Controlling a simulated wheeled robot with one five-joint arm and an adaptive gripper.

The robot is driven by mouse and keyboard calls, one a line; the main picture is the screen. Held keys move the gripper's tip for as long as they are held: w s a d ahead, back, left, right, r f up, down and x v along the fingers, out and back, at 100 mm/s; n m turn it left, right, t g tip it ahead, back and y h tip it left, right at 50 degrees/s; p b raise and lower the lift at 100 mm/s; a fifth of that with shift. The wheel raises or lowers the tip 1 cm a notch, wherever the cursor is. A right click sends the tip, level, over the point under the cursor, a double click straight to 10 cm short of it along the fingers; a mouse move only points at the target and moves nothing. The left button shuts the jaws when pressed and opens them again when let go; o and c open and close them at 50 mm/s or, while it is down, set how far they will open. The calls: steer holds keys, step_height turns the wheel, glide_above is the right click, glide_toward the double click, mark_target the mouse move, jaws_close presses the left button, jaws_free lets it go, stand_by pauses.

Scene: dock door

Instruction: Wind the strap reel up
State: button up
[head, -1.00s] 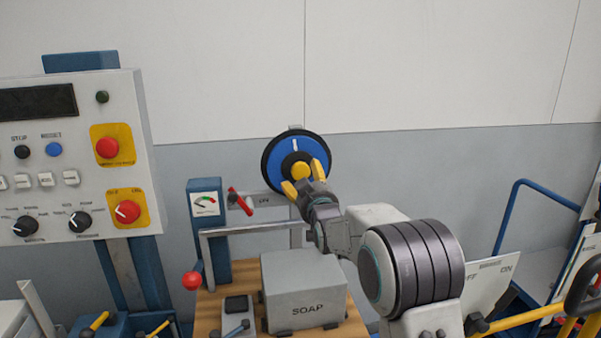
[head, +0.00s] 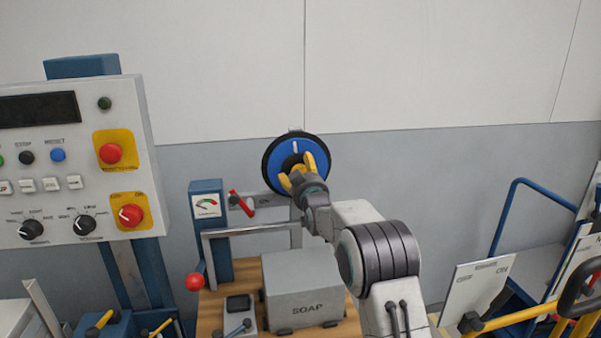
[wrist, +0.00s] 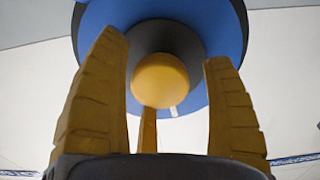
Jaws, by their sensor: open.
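The strap reel (head: 278,157) is a blue disc with a black rim and a white mark near its top, upright in front of the wall. In the wrist view the blue disc (wrist: 227,30) fills the top, with a dark hub and a round yellow knob (wrist: 160,80) at its middle. My gripper (head: 297,170) is at the reel's centre in the head view and covers most of the hub.
A grey soap box (head: 304,290) stands on a wooden top below my arm. A gauge post (head: 208,225) with a red-knobbed lever and a metal rail stands left of the reel. A control panel (head: 75,160) is at far left, a blue-railed cart (head: 530,240) at right.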

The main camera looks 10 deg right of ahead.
stand_by(0.3)
steer(key=shift+r, duration=0.1)
steer(key=c, duration=1.3)
steer(key=shift+f+m+b, duration=0.2)
steer(key=shift+m+b, duration=0.2)
steer(key=shift+b, duration=1.2)
steer(key=shift+m+b, duration=0.3)
steer(key=shift+r, duration=0.25)
steer(key=o, duration=1.3)
steer(key=shift+f, duration=0.1)
steer(key=s, duration=1.2)
